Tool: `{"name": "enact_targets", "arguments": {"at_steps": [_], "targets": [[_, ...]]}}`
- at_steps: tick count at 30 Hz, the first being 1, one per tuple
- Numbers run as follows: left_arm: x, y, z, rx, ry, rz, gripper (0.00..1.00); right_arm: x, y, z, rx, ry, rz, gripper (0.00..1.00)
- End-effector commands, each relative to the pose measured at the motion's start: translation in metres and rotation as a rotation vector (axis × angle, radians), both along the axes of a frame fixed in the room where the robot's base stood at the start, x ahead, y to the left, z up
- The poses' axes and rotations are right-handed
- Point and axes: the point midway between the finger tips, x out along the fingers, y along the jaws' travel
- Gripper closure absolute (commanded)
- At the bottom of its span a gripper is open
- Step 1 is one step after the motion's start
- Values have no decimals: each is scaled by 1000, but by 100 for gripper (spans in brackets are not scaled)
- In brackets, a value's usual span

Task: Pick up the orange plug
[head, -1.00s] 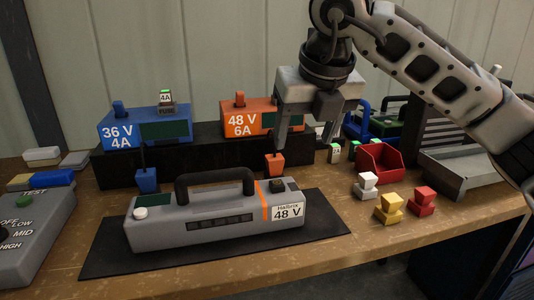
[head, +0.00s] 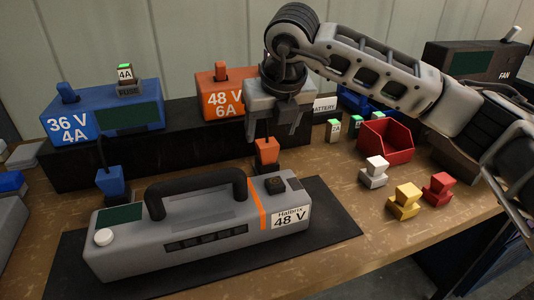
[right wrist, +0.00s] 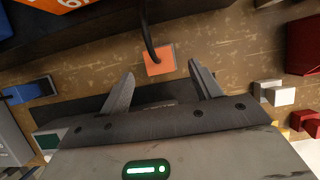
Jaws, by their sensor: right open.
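The orange plug (head: 266,152) stands on the bench at the end of a dark cable, between the orange 48 V 6A charger (head: 222,98) and the grey 48 V battery (head: 205,229). My right gripper (head: 274,128) is open and empty, just above and behind the plug in the head view. In the right wrist view the plug (right wrist: 160,59) shows between and just beyond the tips of my open right gripper (right wrist: 162,70); the jaws are not closed on it. My left gripper is out of view.
The battery with its raised black handle (head: 200,185) lies on a dark mat (head: 330,222) in front of the plug. A red bin (head: 386,142) and white, yellow (head: 404,202) and red blocks stand to the right. A black riser (head: 190,150) carries the chargers.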

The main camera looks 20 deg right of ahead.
Motion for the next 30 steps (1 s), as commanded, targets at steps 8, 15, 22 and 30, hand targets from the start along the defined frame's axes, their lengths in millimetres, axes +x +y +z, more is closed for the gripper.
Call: {"name": "enact_targets", "arguments": {"at_steps": [8, 15, 22, 30], "targets": [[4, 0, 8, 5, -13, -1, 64, 9, 1, -24, -1, 4, 0, 36], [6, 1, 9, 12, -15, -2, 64, 21, 2, -51, 2, 1, -1, 36], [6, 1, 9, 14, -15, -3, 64, 21, 2, -53, 1, 0, -1, 36], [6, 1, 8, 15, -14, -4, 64, 21, 2, -52, 1, -1, -1, 87]]}}
